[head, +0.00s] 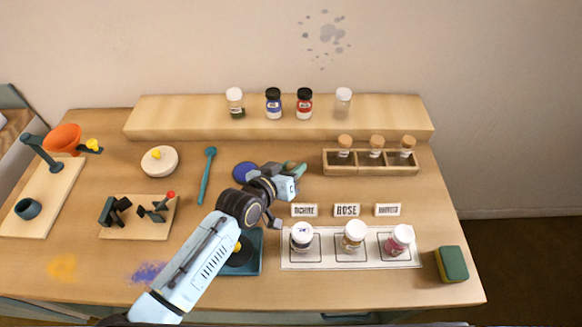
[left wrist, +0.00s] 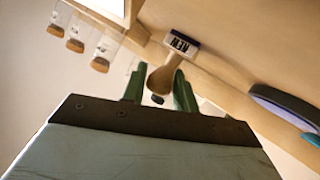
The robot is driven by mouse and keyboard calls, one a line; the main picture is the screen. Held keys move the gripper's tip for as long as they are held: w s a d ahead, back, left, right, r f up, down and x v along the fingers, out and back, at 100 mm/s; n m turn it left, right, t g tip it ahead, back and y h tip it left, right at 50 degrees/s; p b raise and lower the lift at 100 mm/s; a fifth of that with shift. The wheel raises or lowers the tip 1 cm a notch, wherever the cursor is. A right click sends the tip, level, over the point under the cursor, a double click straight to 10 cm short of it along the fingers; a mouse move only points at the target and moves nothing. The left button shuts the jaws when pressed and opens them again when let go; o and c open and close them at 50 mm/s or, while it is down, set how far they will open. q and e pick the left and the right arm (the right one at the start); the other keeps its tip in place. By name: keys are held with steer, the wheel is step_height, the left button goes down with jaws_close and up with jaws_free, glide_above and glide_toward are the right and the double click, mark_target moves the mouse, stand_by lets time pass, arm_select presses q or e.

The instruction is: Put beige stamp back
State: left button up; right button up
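The beige stamp (left wrist: 168,72) shows in the left wrist view, with its printed face reading "NEW" turned toward the camera and its rounded wooden handle between my green fingers. My left gripper (left wrist: 159,90) appears shut on that handle. In the head view the left gripper (head: 294,169) is over the middle of the table, just right of a blue round pad (head: 244,172); the stamp is mostly hidden there. A wooden board (head: 133,232) at the left bears dark holders (head: 113,210) and a red-knobbed item (head: 170,196). My right gripper is in neither view.
A rack (head: 371,170) with corked tubes stands right of the gripper. Several jars stand on the back shelf (head: 180,120), and three on the white mat (head: 350,262). A teal tray (head: 250,266) is partly behind my arm. A green sponge (head: 453,265) lies near the right edge.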

arm_select(q)
steer(key=o, duration=0.3)
steer(key=shift+r, duration=0.1)
steer(key=shift+s+a+r, duration=0.1)
steer(key=shift+s+r, duration=0.05)
steer(key=p+v, duration=0.2)
steer(key=v, duration=0.9)
steer(key=shift+s+a+r, duration=0.15)
steer(key=shift+s+a, duration=0.05)
steer(key=shift+s, duration=0.05)
stand_by(0.6)
